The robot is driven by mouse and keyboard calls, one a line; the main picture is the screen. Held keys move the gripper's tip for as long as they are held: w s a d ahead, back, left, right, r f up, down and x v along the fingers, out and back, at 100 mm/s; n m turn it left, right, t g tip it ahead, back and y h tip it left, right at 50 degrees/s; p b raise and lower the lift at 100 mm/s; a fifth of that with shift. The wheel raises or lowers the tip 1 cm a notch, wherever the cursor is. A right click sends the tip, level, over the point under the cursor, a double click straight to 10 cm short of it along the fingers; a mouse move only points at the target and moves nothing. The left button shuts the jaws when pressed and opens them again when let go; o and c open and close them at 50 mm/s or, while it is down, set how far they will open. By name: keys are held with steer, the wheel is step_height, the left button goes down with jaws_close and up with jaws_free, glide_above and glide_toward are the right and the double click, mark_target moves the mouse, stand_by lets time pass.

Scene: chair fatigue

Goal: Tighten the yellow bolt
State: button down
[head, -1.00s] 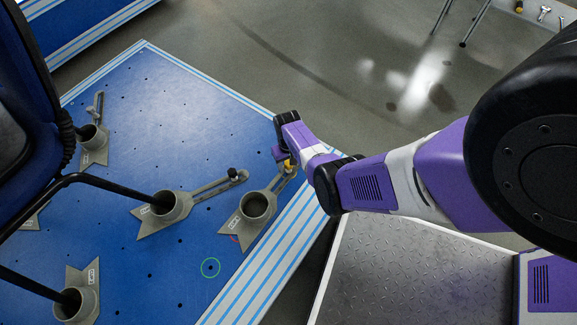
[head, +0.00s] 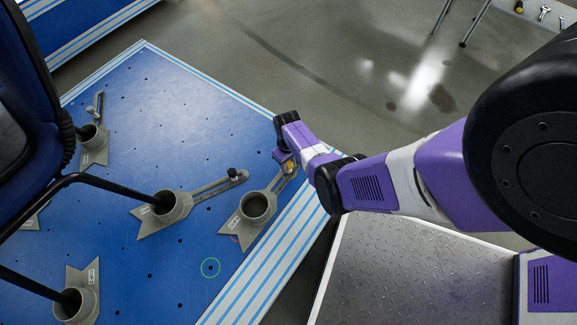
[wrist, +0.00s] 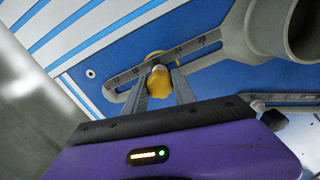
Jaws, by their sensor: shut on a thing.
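The yellow bolt (wrist: 160,80) stands in the slot of a grey clamp arm (wrist: 200,48), with a yellow washer-like rim around its base in the wrist view. My gripper (wrist: 160,82) is shut on the bolt, one finger on each side of it. In the head view the bolt (head: 291,166) shows as a small yellow spot beside my gripper (head: 286,160), near the right edge of the blue platform (head: 200,105). The clamp's round cup (head: 256,208) is empty. My gripper hides part of the bolt there.
Other grey clamps (head: 172,206) hold black chair legs on the platform. A blue chair (head: 30,120) stands at the left. A green circle (head: 210,268) marks a hole near the front. Grey floor lies beyond the platform.

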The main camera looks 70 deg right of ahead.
steer(key=m, duration=0.3)
steer(key=shift+m, duration=0.4)
steer(key=m, duration=0.4)
steer(key=c, duration=1)
jaws_free()
steer(key=shift+c, duration=0.2)
steer(key=shift+r+p, duration=2.55)
steer(key=shift+r, duration=1.35)
